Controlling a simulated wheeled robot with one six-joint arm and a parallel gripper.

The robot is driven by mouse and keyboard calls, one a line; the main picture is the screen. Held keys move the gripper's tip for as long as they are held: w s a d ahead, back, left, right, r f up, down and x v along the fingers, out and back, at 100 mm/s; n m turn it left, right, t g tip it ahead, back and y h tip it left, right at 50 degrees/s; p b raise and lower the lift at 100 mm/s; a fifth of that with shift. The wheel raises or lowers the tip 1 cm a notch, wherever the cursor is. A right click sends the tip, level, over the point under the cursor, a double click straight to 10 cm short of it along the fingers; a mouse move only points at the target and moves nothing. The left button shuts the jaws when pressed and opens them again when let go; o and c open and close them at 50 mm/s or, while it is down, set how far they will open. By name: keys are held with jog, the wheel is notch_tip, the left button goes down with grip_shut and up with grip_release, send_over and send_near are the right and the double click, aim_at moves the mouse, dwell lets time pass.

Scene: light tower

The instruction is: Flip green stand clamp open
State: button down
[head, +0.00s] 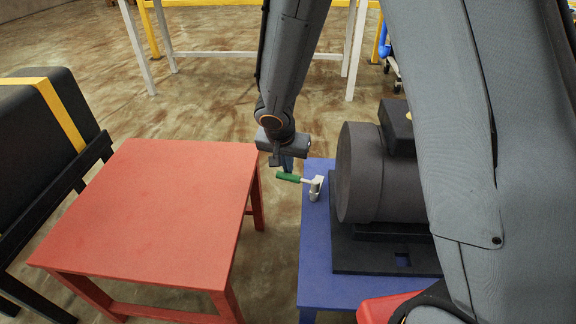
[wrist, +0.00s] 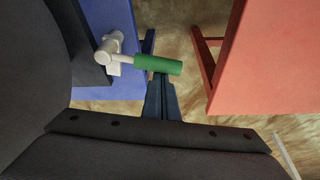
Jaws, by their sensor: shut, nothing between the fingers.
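The handle points out to the left, past the table edge, roughly level. In the wrist view the green handle (wrist: 158,64) reaches right from the grey clamp body (wrist: 110,46). My gripper (head: 284,162) is just behind the handle in the head view. In the wrist view my gripper (wrist: 160,82) shows its fingers together, close to the handle's right part and partly hidden by it. I cannot tell whether they touch it.
The blue table (head: 316,240) carries a dark cylindrical machine (head: 375,170) right of the clamp. A red table (head: 150,215) stands to the left, with a floor gap between. A black case with a yellow stripe (head: 52,105) is at far left. A white-legged frame (head: 250,54) stands behind.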

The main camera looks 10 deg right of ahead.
jog(key=shift+s, duration=0.1)
jog(key=p+v, duration=0.2)
jog(key=v, duration=0.5)
jog(key=shift+r+p, duration=0.35)
jog(key=shift+p, duration=0.05)
jog(key=s+a+r+n+g+y, duration=0.1)
jog(key=s+r+n, duration=0.25)
jog(key=s, duration=0.55)
jog(key=s+a+r+n+g, duration=0.1)
jog(key=s+r+n, duration=0.25)
jog(key=s, duration=0.55)
jog(key=s+a+r+n+g+y, duration=0.1)
jog(key=s+a+r+n+g, duration=0.2)
jog(key=s, duration=0.5)
jog(key=s+d+r+m+t+p, duration=0.1)
jog(key=d+r+m+p, duration=0.4)
jog(key=d+r+p, duration=1.3)
notch_tip(320, 180, up, 3)
jog(key=p, duration=0.7)
jog(key=shift+s+a+r, duration=0.1)
jog(key=shift+s, duration=0.05)
